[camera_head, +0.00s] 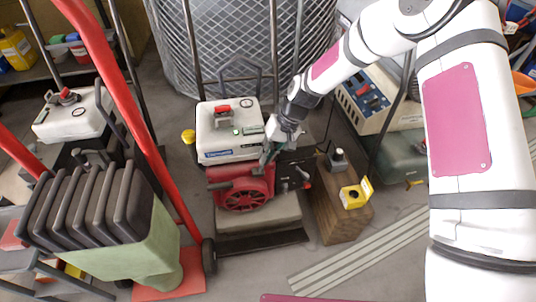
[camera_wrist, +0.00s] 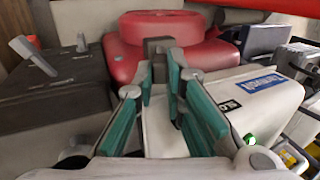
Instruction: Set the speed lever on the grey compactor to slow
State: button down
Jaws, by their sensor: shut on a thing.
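The compactor (camera_head: 258,218) in the middle of the head view has a white tank, a red engine cover and a grey base plate. My gripper (camera_head: 265,163) reaches down at its right side, beside the tank and above the red cover. In the wrist view my gripper's teal-padded fingers (camera_wrist: 160,68) close at their tips on a small dark grey lever end (camera_wrist: 158,44), in front of the round red cover (camera_wrist: 165,28). The lever's lower part is hidden, and I cannot read any slow or fast mark.
A dark box with grey levers (camera_wrist: 33,55) lies left of my fingers; the white tank (camera_wrist: 255,100) lies close right. A wooden block (camera_head: 340,215) with a yellow piece (camera_head: 355,194) stands right of the compactor. A red hand truck (camera_head: 155,160) stands left. Floor is clear in front.

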aim_at(258, 169)
jog(key=shift+s+a+r+h+p, duration=0.15)
jog(key=shift+a+r+h+p, duration=0.05)
jog(key=shift+a+h+p, duration=0.2)
jog(key=shift+s+a+r+h+p, duration=0.1)
jog(key=shift+a+r+h+p, duration=0.05)
jog(key=shift+a+h+p, duration=0.3)
jog(key=shift+s+a+r+t+h+p, duration=0.1)
jog(key=shift+s+a+t+h+p, duration=0.1)
jog(key=shift+a+t+h+p, duration=0.55)
jog(key=shift+s+a+f+t+h, duration=0.15)
jog(key=shift+a+h, duration=0.35)
jog(key=shift+h, duration=0.45)
jog(key=shift+s+a+f+t+h, duration=0.2)
jog(key=shift+a+h, duration=0.35)
jog(key=shift+h, duration=0.35)
jog(key=shift+s+a+f+t+h, duration=0.15)
jog(key=shift+a+h, duration=0.35)
jog(key=shift+h, duration=0.45)
jog(key=c, duration=1.6)
grip_release()
jog(key=shift+c, duration=0.2)
jog(key=shift+a+r, duration=0.1)
jog(key=shift+r, duration=0.05)
